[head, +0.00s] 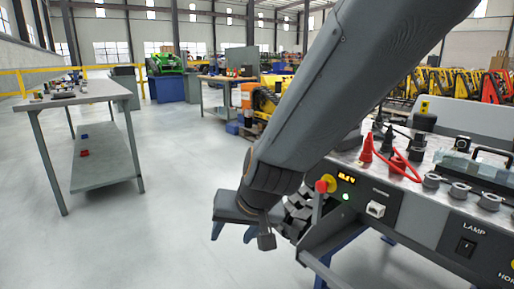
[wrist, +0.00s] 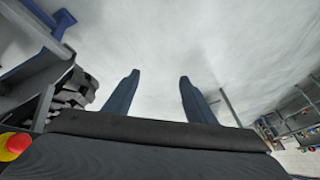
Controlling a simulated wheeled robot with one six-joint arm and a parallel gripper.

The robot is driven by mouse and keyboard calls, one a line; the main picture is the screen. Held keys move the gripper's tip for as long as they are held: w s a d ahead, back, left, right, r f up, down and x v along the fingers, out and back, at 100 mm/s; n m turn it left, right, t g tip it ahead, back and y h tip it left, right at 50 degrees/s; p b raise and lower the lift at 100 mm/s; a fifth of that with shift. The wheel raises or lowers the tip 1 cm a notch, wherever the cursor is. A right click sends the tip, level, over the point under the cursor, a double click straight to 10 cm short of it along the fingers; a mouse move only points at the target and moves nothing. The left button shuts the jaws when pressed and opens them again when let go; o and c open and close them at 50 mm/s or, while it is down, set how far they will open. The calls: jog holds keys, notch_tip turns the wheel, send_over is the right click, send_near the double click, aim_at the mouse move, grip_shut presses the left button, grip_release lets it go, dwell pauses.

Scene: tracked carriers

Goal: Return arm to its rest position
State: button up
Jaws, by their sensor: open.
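My arm reaches down from the top right in the head view, dark grey and angled to the lower left. My gripper (head: 232,233) hangs at its end, above the pale floor and just left of the control bench. In the wrist view my gripper (wrist: 158,80) shows two blue fingers set well apart, with nothing between them but floor. The fingers are partly hidden behind the gripper body in the head view.
The control bench (head: 440,215) stands close on the right, with a red emergency knob (head: 322,186), black and red plugs and a LAMP switch. A grey table (head: 100,93) with small parts stands at left. Open floor (head: 150,220) lies between them.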

jog(key=s+d+n+g+h, duration=0.2)
jog(key=s+d+g, duration=0.1)
jog(key=s+d, duration=0.4)
jog(key=s+d+n+g+h, duration=0.15)
jog(key=s+d, duration=0.25)
jog(key=s, duration=0.5)
jog(key=d+r+m+p, duration=0.5)
jog(key=d+r+p, duration=0.8)
jog(key=p, duration=1)
notch_tip(320, 180, up, 4)
jog(key=shift+s+d, duration=0.2)
jog(key=shift+d, duration=0.15)
jog(key=shift+g, duration=0.25)
